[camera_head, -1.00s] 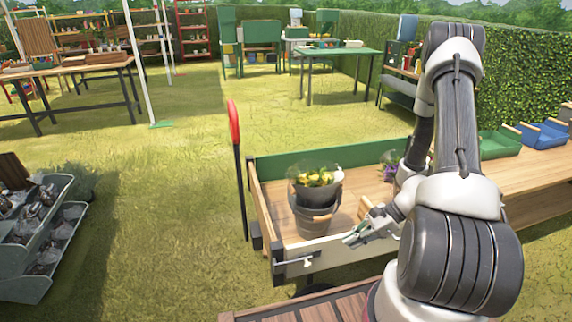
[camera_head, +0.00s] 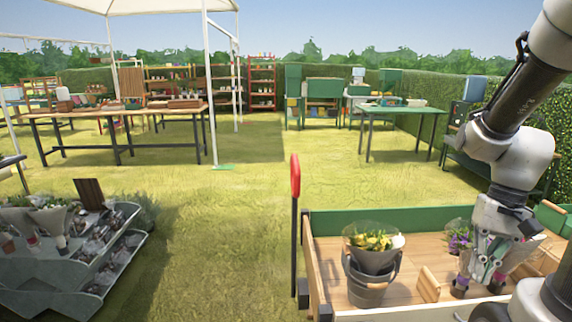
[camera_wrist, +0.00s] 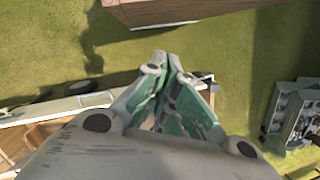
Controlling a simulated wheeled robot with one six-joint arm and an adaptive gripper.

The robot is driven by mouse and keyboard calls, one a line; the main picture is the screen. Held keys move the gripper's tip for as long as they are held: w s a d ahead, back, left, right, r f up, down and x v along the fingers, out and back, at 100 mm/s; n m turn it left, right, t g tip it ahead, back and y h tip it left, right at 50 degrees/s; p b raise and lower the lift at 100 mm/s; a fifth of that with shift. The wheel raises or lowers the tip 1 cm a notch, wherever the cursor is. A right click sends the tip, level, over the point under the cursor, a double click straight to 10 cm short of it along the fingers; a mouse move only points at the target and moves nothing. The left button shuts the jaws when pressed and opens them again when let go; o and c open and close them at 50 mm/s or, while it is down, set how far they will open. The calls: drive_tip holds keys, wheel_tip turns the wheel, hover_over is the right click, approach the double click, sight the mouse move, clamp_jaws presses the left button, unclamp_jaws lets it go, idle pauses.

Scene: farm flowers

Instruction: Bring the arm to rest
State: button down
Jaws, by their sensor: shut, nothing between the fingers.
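My arm reaches in from the right edge of the head view. My gripper (camera_head: 477,287) hangs fingers-down at the right, in front of the wooden cart (camera_head: 430,224) with green boards. In the wrist view my gripper (camera_wrist: 168,62) has its two green-and-grey fingers together, with nothing between them. A grey bucket (camera_head: 368,285) with a wrapped bunch of yellow flowers (camera_head: 371,240) stands on the cart, left of my gripper and apart from it. Purple flowers (camera_head: 459,239) show just behind my gripper, partly hidden by it.
A red-topped post (camera_head: 295,180) stands at the cart's left corner. A grey tiered rack (camera_head: 60,285) with wrapped flowers is at the lower left. Tables (camera_head: 120,115) and a green table (camera_head: 400,108) stand farther back. The grass (camera_head: 220,230) between is open.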

drive_tip(key=s+a+r+n+t+h, duration=0.1)
drive_tip(key=a+r+n+t, duration=0.1)
drive_tip(key=r, duration=0.4)
drive_tip(key=a+r+n+t+h, duration=0.1)
drive_tip(key=r+n+t, duration=0.1)
drive_tip(key=r+t, duration=0.2)
wheel_tip(320, 180, up, 3)
drive_tip(key=shift+s+a+f+n, duration=0.1)
drive_tip(key=shift+s+a+n, duration=0.2)
drive_tip(key=shift+s+a, duration=0.1)
